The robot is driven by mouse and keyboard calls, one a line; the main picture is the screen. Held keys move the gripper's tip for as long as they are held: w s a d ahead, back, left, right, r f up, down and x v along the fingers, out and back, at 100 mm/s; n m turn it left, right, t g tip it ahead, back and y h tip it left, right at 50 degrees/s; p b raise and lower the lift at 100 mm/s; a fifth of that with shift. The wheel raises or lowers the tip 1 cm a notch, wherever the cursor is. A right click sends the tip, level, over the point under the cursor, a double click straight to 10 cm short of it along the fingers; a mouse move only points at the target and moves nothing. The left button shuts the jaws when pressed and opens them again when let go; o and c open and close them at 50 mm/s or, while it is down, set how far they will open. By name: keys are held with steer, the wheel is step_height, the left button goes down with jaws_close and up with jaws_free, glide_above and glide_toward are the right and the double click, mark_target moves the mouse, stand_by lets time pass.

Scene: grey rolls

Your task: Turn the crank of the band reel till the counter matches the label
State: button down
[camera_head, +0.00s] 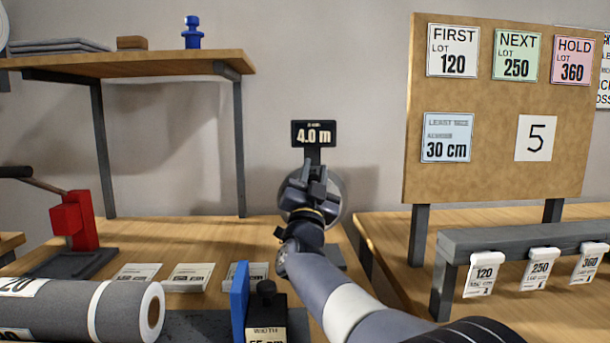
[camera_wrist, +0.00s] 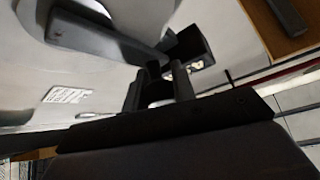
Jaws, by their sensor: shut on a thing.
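The counter (camera_head: 314,133) is a small black display on a post above the reel and reads 4.0 m. The band reel (camera_head: 336,187) is a grey round thing at the back of the bench, mostly hidden behind my gripper (camera_head: 313,178). In the wrist view the dark crank arm (camera_wrist: 98,38) crosses the pale reel face. My gripper (camera_wrist: 158,88) is shut on the crank's handle, which is largely hidden between the fingers. A white label (camera_wrist: 67,96) in the wrist view is too blurred to read.
A board (camera_head: 487,180) at right carries cards, including a "5" and "30 cm". A rail (camera_head: 530,236) below holds several tags. A grey roll (camera_head: 75,308), a red lever tool (camera_head: 76,220), a blue upright plate (camera_head: 240,300) and a shelf (camera_head: 150,63) are left.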

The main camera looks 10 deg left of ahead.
mark_target(323, 128)
steer(key=shift+w+d+f+m+g+h+p, duration=0.1)
steer(key=shift+d+m+g+h+p, duration=0.3)
steer(key=shift+m+h, duration=0.6)
steer(key=shift+w+d+f+m+g+h+p, duration=0.15)
steer(key=shift+d+m+h, duration=0.45)
steer(key=shift+m, duration=0.7)
steer(key=shift+a+h, duration=0.1)
steer(key=shift+h, duration=0.2)
steer(key=c, duration=1.2)
jaws_free()
steer(key=shift+r, duration=0.1)
steer(key=shift+r, duration=0.1)
step_height(323, 128, up, 10)
steer(key=p, duration=0.4)
steer(key=shift+p, duration=0.35)
steer(key=shift+f, duration=0.2)
